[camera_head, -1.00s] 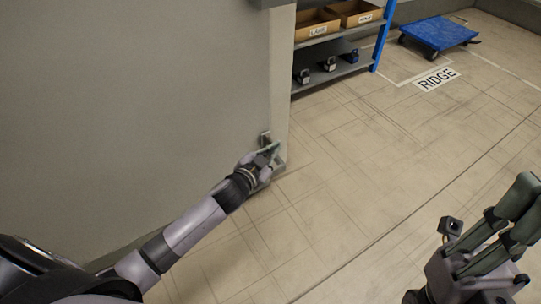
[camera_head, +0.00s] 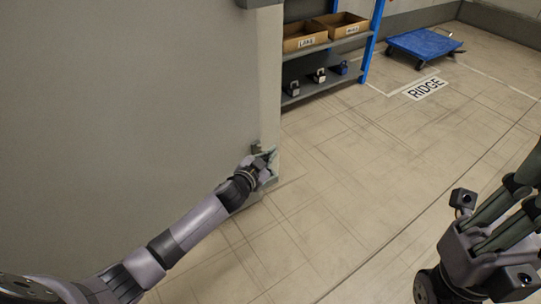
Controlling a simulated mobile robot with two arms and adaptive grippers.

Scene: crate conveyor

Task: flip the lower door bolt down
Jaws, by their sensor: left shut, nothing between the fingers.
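The lower door bolt (camera_head: 256,147) is a small dark fitting low on the edge of the large grey door (camera_head: 130,110). My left gripper (camera_head: 270,157) is shut and empty, right at the bolt and the door's lower corner. It hides most of the bolt, so I cannot tell the bolt's position or whether the fingers touch it. My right gripper (camera_head: 522,200) is at the right edge, far from the door. Its fingertips run out of the picture.
A shelf (camera_head: 318,74) with cardboard boxes and small devices stands behind the door's edge. The tiled floor (camera_head: 350,180) between my arms is clear.

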